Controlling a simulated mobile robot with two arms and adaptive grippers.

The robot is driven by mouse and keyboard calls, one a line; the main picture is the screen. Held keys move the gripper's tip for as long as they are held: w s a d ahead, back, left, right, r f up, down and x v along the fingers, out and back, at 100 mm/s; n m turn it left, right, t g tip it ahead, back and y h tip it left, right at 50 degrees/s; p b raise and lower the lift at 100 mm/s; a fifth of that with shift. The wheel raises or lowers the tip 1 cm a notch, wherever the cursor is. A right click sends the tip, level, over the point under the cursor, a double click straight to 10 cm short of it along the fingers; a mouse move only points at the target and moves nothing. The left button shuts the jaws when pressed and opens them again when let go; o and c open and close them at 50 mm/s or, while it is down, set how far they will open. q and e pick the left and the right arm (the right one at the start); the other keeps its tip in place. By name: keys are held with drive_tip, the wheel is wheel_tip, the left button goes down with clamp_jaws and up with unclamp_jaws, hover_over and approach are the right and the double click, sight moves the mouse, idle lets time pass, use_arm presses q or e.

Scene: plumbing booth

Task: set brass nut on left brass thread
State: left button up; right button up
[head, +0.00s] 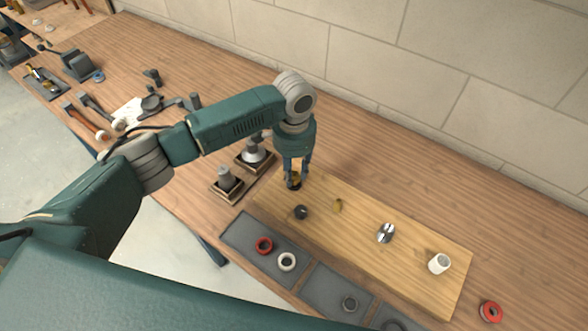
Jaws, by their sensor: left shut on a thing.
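My left gripper (295,178) points down at the left end of a light wooden board (420,270). It is shut on a small dark and brass-coloured thing, which I take to be the brass nut (294,182); the fingers hide much of it. The left brass thread does not show clearly; it may be hidden behind the gripper. I cannot tell whether the nut touches a thread or the board. Another small brass piece (338,205) stands on the board to the right of the gripper. My right gripper is not in view.
On the board are a dark fitting (301,212), a chrome fitting (386,233) and a white pipe (439,263). Grey trays in front hold a red ring (264,245), a white ring (287,261) and dark rings. Another red ring (490,312) lies at right. The back wall borders the bench.

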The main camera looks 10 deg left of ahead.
use_arm(q)
drive_tip(key=shift+m, duration=0.3)
drive_tip(key=o, duration=2)
drive_tip(key=shift+r, duration=0.1)
wheel_tip(320, 180, up, 5)
drive_tip(key=p, duration=0.5)
drive_tip(key=shift+p, duration=0.4)
